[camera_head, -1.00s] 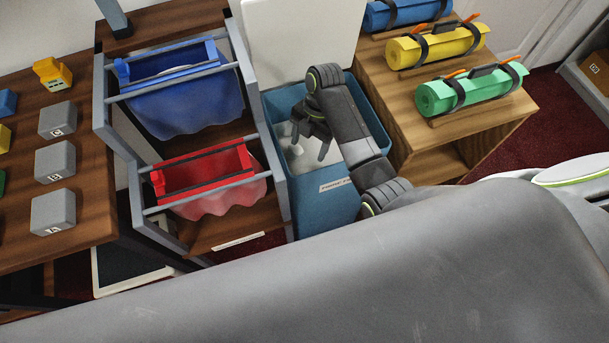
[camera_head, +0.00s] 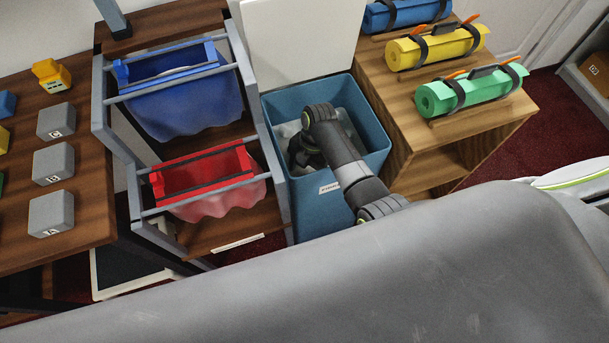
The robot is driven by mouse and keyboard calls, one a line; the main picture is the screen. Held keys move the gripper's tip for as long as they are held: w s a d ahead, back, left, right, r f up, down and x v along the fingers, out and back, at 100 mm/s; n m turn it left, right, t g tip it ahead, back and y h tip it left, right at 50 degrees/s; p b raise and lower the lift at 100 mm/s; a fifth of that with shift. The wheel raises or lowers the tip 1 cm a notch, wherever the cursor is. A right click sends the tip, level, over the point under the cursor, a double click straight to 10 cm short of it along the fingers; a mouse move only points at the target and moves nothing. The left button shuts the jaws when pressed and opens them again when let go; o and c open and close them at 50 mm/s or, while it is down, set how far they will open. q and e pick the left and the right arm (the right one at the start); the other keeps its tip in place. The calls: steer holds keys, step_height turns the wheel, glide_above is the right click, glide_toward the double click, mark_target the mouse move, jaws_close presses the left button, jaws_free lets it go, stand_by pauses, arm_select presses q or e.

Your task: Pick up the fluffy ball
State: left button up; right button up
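A blue bin (camera_head: 318,205) with a pale label on its front stands in the middle, open at the top. Pale grey-white material (camera_head: 288,130) shows inside it, but I cannot make out a separate fluffy ball. My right gripper (camera_head: 304,157) reaches down into the bin, low against the pale material. Its dark fingers are partly hidden by my wrist and shadow, so I cannot tell whether they are open or hold anything. My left gripper is not in view.
A rack left of the bin holds a blue bag (camera_head: 190,105) and a red bag (camera_head: 215,190). A wooden shelf (camera_head: 440,130) with rolled mats (camera_head: 472,95) stands right. A white panel (camera_head: 300,40) rises behind the bin. Grey blocks (camera_head: 52,165) lie on the left table.

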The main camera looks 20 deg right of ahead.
steer(key=c, duration=0.8)
steer(key=shift+o, duration=0.2)
steer(key=shift+r, duration=0.15)
step_height(320, 180, up, 13)
steer(key=p, duration=0.2)
step_height(320, 180, up, 5)
steer(key=p, duration=0.5)
glide_above(305, 172)
steer(key=shift+d, duration=0.1)
steer(key=shift+s, duration=0.1)
